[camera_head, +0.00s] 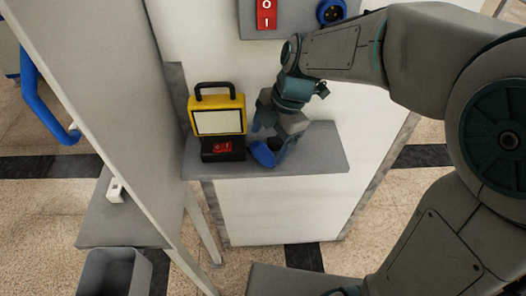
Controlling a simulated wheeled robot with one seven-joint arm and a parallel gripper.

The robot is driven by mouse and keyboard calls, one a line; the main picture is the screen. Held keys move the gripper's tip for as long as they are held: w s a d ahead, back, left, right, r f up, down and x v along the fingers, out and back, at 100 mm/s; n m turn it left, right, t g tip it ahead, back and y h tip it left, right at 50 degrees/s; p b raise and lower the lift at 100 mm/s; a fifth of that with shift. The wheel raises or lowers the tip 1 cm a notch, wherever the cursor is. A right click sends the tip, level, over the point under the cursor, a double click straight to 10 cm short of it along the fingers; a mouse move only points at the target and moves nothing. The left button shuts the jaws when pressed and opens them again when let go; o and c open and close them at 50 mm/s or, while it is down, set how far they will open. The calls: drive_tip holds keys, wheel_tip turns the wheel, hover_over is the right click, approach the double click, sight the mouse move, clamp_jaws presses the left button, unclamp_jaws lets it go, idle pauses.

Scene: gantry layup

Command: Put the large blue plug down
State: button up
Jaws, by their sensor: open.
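The large blue plug (263,154) is low at the grey shelf (325,150), just right of the yellow and black case. My gripper (270,138) is over the plug and partly hides it. Its jaws are open, with the plug right beneath and beside the fingers. The view does not show clearly whether the fingers touch the plug, or whether the plug's whole underside rests on the shelf.
A red switch (266,14) and a blue socket (331,11) are on the wall panel above. A grey bin (113,270) stands lower left. The shelf's right side is bare.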

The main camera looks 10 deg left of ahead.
sight(266, 150)
drive_tip(key=x, duration=0.4)
drive_tip(key=shift+w+d+f+p, duration=0.1)
drive_tip(key=shift+w+d+p, duration=0.05)
drive_tip(key=shift+p, duration=0.2)
drive_tip(key=c, duration=0.8)
drive_tip(key=shift+c, duration=0.2)
